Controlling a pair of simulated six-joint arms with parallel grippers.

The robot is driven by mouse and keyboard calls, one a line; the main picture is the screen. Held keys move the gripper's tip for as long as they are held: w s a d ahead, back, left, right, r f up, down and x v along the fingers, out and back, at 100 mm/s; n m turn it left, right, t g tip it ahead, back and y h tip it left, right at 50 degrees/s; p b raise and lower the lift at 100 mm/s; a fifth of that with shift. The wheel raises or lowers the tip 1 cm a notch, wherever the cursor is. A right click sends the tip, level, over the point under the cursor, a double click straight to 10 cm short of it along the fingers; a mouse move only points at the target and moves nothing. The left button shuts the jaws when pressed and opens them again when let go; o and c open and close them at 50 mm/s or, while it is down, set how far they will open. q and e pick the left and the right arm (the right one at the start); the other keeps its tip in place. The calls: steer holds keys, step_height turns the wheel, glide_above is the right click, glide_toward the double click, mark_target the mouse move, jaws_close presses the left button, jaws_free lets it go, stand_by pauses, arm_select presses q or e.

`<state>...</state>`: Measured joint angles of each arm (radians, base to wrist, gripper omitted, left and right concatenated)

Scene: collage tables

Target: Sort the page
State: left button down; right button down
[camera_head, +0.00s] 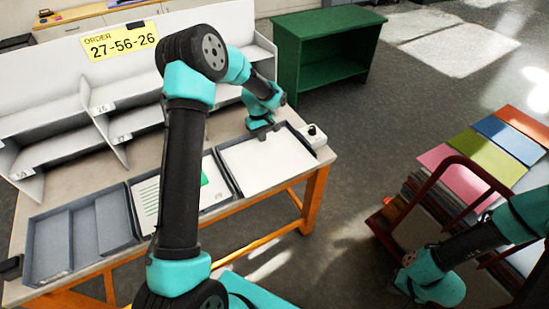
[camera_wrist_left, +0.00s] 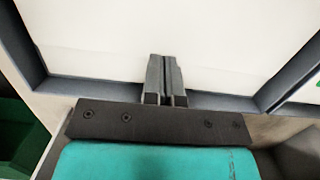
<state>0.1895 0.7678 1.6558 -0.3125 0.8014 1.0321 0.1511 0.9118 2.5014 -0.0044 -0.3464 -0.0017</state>
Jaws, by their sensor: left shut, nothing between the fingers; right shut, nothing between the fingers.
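A blank white sheet (camera_head: 266,161) fills the right grey tray (camera_head: 234,183) on the table. A page with green print (camera_head: 147,205) lies in the middle tray, partly hidden by my left arm. The left tray (camera_head: 76,238) has dividers and shows no page. My left gripper (camera_head: 263,131) is at the far edge of the right tray. In the left wrist view its fingers (camera_wrist_left: 166,80) are together and empty over the sheet's edge (camera_wrist_left: 165,35); contact cannot be told. My right gripper (camera_head: 406,262) is low beside the red cart, its fingers barely discernible.
A white shelf unit (camera_head: 120,95) with numbered compartments stands behind the trays, under a yellow sign (camera_head: 121,41) reading ORDER 27-56-26. A small white device (camera_head: 314,136) sits right of the right tray. A red cart (camera_head: 452,168) holds coloured sheets. A green cabinet (camera_head: 328,45) stands behind.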

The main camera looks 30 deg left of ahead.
mark_target(271, 156)
arm_select(q)
steer(key=shift+d, duration=0.1)
steer(key=s+d, duration=0.2)
steer(key=d, duration=0.1)
steer(key=s+d, duration=0.2)
steer(key=d, duration=0.1)
steer(key=s+d, duration=0.2)
steer(key=d, duration=0.1)
steer(key=shift+s+d, duration=0.25)
steer(key=shift+s+d+f, duration=0.2)
steer(key=shift+f, duration=0.65)
steer(key=shift+f, duration=0.1)
steer(key=shift+w+a, duration=0.65)
steer(key=shift+a, duration=0.35)
steer(key=shift+w+a, duration=0.6)
steer(key=shift+a, duration=0.35)
steer(key=shift+r, duration=0.85)
